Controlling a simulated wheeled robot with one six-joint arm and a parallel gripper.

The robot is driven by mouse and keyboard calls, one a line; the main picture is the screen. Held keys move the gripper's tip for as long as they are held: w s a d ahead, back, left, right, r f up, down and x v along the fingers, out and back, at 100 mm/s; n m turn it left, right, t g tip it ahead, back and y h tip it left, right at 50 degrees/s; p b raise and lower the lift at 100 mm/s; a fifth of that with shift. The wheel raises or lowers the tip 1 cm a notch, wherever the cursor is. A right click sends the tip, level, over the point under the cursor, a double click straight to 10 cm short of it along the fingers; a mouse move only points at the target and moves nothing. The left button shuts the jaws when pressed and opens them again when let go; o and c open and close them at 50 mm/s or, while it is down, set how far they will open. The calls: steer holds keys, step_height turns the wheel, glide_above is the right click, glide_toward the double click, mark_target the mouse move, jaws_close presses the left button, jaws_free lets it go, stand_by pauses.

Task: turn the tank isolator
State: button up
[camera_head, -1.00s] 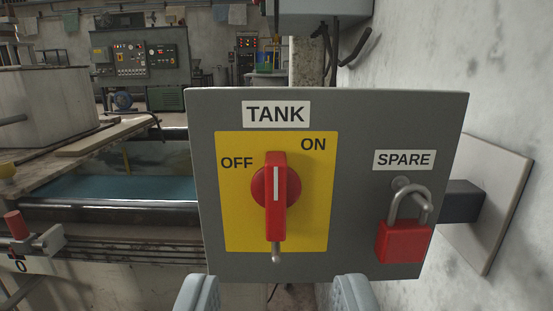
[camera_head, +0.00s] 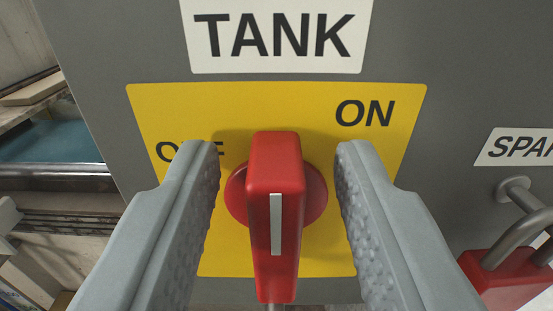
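The tank isolator is a red rotary handle (camera_head: 275,215) with a white line on its face. It stands upright on a yellow plate (camera_head: 300,105) marked OFF at upper left and ON at upper right. A white TANK label (camera_head: 278,37) is above it. My gripper (camera_head: 278,165) is open, one finger on each side of the handle, with a visible gap on both sides. The left finger partly covers the word OFF. A metal rod shows at the handle's bottom edge; its lower end is out of view.
A red padlock (camera_head: 505,280) hangs on the grey panel (camera_head: 440,60) under the SPARE label (camera_head: 520,147), to the right of my right finger. A bench with a teal surface (camera_head: 60,140) is behind the panel at left.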

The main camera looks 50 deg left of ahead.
jaws_close()
steer(key=shift+s+n, duration=0.1)
steer(key=shift+n, duration=0.2)
steer(key=n, duration=0.2)
steer(key=shift+s+a+n, duration=0.25)
steer(key=shift+n, duration=0.05)
steer(key=n, duration=0.3)
steer(key=shift+s+a+f+n, duration=0.2)
steer(key=shift+s+a+n, duration=0.05)
steer(key=shift+s+n, duration=0.05)
steer(key=n, duration=0.3)
steer(key=f+n, duration=0.1)
steer(key=n, duration=0.3)
steer(key=s+f+n, duration=0.1)
steer(key=n, duration=0.3)
steer(key=shift+a+f, duration=0.2)
steer(key=shift+a, duration=0.15)
